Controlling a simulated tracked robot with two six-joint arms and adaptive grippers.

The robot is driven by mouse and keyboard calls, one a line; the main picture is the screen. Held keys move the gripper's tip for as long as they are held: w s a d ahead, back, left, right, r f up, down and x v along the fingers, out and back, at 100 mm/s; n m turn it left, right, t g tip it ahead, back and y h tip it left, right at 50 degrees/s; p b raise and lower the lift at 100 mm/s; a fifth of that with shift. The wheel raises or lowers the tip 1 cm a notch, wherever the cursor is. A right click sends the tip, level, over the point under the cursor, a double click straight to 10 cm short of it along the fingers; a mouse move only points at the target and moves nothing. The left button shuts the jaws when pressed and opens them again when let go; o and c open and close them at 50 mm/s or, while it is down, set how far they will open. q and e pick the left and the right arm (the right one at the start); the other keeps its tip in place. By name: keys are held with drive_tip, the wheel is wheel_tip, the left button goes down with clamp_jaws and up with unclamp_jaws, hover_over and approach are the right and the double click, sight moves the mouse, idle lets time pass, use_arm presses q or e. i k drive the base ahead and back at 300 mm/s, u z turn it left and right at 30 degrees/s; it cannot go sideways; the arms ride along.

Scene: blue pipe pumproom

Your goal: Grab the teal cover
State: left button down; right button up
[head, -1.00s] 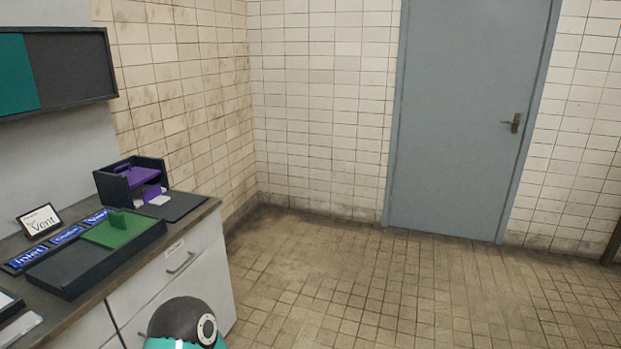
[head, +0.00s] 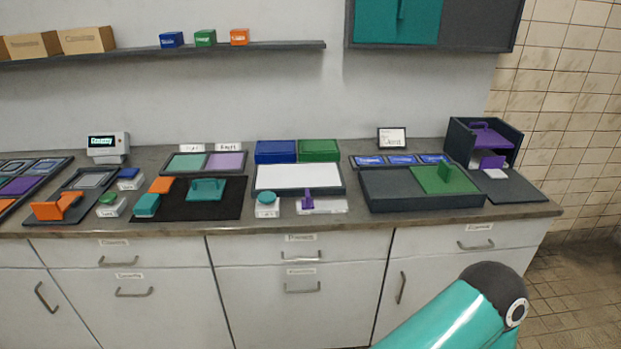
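Several teal things show in the head view. A flat teal piece with a raised handle (head: 205,190) lies on a black mat (head: 222,213) on the counter, left of centre. A smaller teal block (head: 146,206) stands at the mat's left edge. A large teal panel with a vertical handle (head: 380,22) covers the left part of a dark wall-mounted frame (head: 481,25), cut off by the top edge. I cannot tell which of these is the teal cover. Neither gripper is in view; only a teal link of my arm shows at the lower right.
The counter (head: 390,222) runs across the view above white drawers. A dark tray (head: 390,185) with a green handled cover (head: 447,180) sits right of centre. A purple and dark open box (head: 482,143) stands near the right end. A shelf (head: 280,47) holds small boxes above. Floor shows at right.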

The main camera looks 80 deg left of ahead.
sight(201, 189)
drive_tip(key=z, duration=1.7)
drive_tip(key=i, duration=0.1)
drive_tip(key=u, duration=3.3)
drive_tip(key=i, duration=0.3)
drive_tip(key=u, duration=2.25)
drive_tip(key=k, duration=0.4)
drive_tip(key=u, duration=0.5)
drive_tip(key=i, duration=1.45)
drive_tip(key=z, duration=0.45)
